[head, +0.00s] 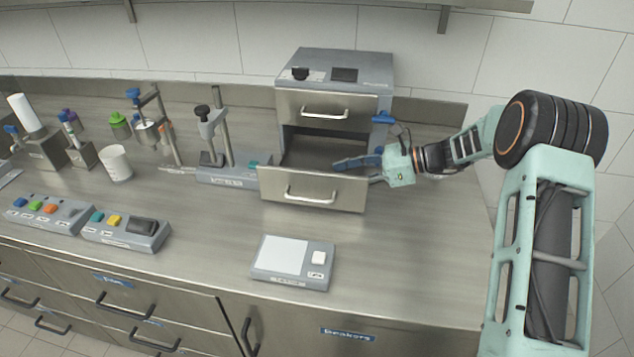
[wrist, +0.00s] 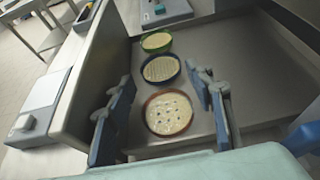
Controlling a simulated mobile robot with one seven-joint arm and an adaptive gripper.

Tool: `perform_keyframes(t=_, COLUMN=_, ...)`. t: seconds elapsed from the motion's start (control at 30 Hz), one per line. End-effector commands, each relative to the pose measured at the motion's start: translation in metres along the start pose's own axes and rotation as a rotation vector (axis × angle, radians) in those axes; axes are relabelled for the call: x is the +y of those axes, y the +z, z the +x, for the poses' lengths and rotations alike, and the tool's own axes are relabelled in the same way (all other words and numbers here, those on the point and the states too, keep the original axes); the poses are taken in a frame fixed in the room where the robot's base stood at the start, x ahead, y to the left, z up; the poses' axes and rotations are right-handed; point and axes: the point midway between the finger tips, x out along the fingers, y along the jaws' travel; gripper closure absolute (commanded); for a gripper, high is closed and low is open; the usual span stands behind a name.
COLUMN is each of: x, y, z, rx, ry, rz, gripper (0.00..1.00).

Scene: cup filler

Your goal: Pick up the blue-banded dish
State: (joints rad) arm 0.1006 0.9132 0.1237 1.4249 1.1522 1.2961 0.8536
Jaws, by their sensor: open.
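The blue-banded dish (wrist: 161,69) lies in an open drawer (wrist: 85,75) in the wrist view, with a pale, textured surface inside its dark blue rim. It is the middle of three dishes in a row. My gripper (wrist: 162,82) is open and empty, its blue fingers apart on either side of the row, with the tips close to the blue-banded dish. In the head view my gripper (head: 357,142) is over the right side of the open drawer (head: 313,189). The dishes cannot be made out there.
A brown-banded dish (wrist: 168,112) lies nearer my gripper and a green-banded dish (wrist: 156,41) lies beyond. The cabinet's upper drawer (head: 325,111) is shut. A flat scale (head: 292,262) stands on the counter in front. The counter's front right is clear.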

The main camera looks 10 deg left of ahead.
Motion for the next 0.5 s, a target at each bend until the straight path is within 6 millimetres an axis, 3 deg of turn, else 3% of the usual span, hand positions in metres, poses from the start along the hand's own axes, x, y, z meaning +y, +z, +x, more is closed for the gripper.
perform_keyframes(t=0.3, x=0.001, y=0.0, z=0.05, rx=0.0, ry=0.003, rz=-0.001, gripper=0.51)
perform_keyframes(t=0.5, x=0.0, y=0.0, z=0.052, rx=0.001, ry=0.0, rz=-0.002, gripper=0.51)
